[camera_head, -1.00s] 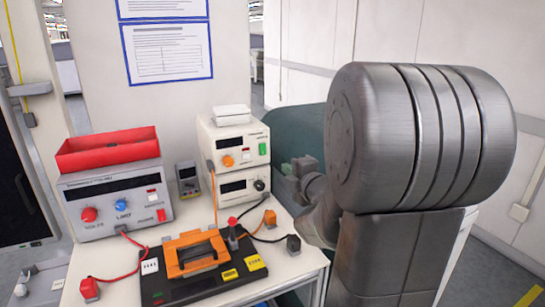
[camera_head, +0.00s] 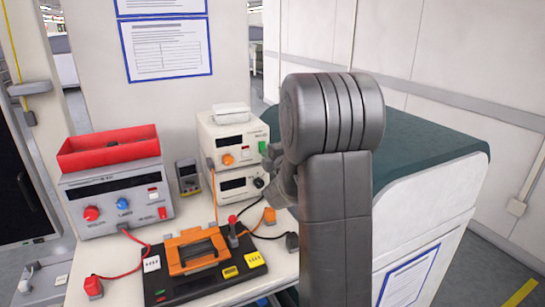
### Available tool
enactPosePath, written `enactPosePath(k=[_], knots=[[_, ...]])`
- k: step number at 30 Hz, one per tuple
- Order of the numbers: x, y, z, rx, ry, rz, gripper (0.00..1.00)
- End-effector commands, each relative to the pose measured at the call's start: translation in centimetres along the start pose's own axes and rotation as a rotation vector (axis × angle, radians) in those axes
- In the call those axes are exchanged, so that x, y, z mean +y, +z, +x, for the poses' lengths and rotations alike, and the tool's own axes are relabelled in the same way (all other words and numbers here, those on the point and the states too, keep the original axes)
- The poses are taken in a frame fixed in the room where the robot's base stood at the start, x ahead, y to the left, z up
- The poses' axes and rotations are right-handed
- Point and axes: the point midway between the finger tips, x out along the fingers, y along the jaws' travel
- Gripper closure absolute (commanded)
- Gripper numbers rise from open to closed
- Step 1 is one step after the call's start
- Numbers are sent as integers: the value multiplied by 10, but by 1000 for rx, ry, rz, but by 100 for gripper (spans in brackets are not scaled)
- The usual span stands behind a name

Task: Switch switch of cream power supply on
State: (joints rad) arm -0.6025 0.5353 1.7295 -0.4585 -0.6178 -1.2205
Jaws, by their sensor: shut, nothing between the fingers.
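The cream power supply (camera_head: 220,133) is the upper of two stacked cream units at the back of the bench. It has a dark display, an orange knob (camera_head: 228,159) and a green switch (camera_head: 263,147) at the right of its front. Whether the switch is on or off cannot be made out. My gripper (camera_head: 268,158) is small and dark, close to the right side of that front, by the switch. It is shut and holds nothing. My own arm hides part of it, and contact with the switch cannot be told.
A lower cream unit (camera_head: 232,184) stands beneath. A grey power supply (camera_head: 115,190) with a red bin (camera_head: 110,150) on top and a multimeter (camera_head: 188,177) are to the left. An orange-handled battery (camera_head: 195,250) with cables lies in front. A green-topped cabinet (camera_head: 435,150) is at right.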

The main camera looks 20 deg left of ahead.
Motion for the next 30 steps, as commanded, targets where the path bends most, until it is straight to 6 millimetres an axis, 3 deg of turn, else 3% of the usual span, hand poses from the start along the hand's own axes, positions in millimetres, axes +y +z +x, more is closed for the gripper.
enactPosePath(k=[21, 30], knots=[[-8, 0, 10, 0, 35, -1, 100], [-2, 0, 9, 0, 33, -1, 100]])
